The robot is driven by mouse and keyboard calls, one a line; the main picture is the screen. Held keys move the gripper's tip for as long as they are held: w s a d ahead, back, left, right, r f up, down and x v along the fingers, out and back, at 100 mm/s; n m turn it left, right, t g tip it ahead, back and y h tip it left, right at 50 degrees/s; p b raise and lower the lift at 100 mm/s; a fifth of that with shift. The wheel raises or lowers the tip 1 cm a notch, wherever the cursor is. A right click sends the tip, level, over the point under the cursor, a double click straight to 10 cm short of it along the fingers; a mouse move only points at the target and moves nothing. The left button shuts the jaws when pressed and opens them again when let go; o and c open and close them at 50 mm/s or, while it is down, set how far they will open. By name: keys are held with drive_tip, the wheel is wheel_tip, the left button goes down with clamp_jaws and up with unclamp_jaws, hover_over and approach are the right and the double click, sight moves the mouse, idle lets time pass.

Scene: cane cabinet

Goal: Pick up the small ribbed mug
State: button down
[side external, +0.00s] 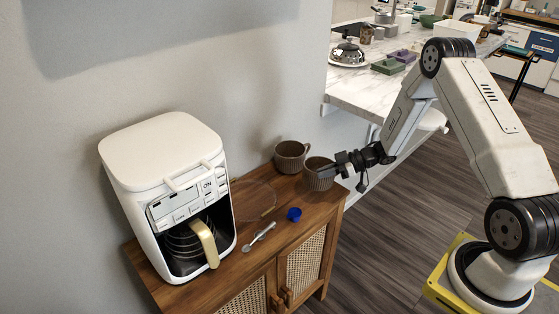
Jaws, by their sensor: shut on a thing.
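Two small brown-grey ribbed mugs are at the right end of the wooden cabinet top. The farther mug (290,156) stands near the wall with its handle to the right. The nearer mug (316,177) is at my gripper (334,170), which reaches in from the right and is shut on its rim or wall. The exact contact is small and partly hidden by the fingers. The held mug looks upright; I cannot tell whether its base is touching the cabinet top.
A white coffee machine (165,165) with a gold-handled pot stands at the left. A clear round dish (254,200), a small blue cup (294,214) and a silver utensil (259,236) lie on the cabinet (286,246). A marble counter (361,91) stands behind.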

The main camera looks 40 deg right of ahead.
drive_tip(key=s+a+r, duration=0.2)
drive_tip(key=s+r, duration=0.3)
drive_tip(key=s, duration=0.4)
drive_tip(key=shift+s+r, duration=0.15)
drive_tip(key=shift+s, duration=0.15)
idle(0.4)
idle(0.3)
drive_tip(key=shift+a, duration=0.1)
idle(0.4)
drive_tip(key=w+a+r+n+g+y, duration=0.1)
drive_tip(key=w+a+n+g, duration=0.2)
drive_tip(key=w+a, duration=0.4)
drive_tip(key=a+n, duration=0.1)
drive_tip(key=a, duration=0.5)
drive_tip(key=shift+r+g, duration=0.2)
drive_tip(key=shift+g, duration=0.1)
drive_tip(key=shift+w, duration=0.15)
